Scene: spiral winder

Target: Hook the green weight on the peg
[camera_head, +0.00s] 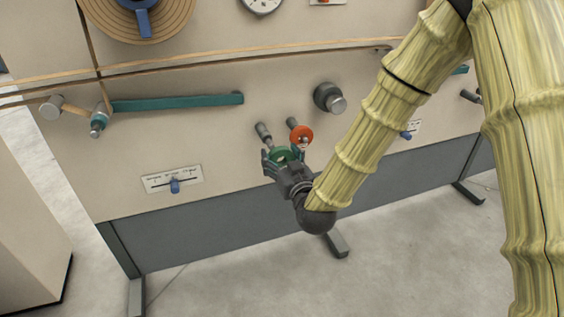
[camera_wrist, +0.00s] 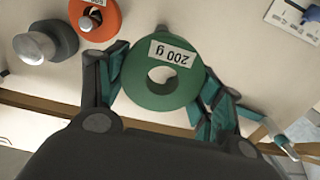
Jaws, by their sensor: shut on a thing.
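The green weight (camera_wrist: 163,72) is a thick disc with a round hole and a white "200 g" label, upside down in the wrist view. My gripper (camera_wrist: 160,88) is shut on its rim, one finger on each side. In the head view the green weight (camera_head: 281,155) is up at the panel, just below a grey peg (camera_head: 262,130). That peg looks bare, with the weight apart from its visible end. A second peg (camera_head: 292,122) to its right carries an orange weight (camera_head: 301,134).
The orange weight (camera_wrist: 97,17) and a grey knob (camera_wrist: 36,46) are at upper left in the wrist view. On the panel (camera_head: 220,140), a teal bar (camera_head: 178,103) lies left, a dark knob (camera_head: 329,97) right, and a slider plate (camera_head: 172,180) lower left.

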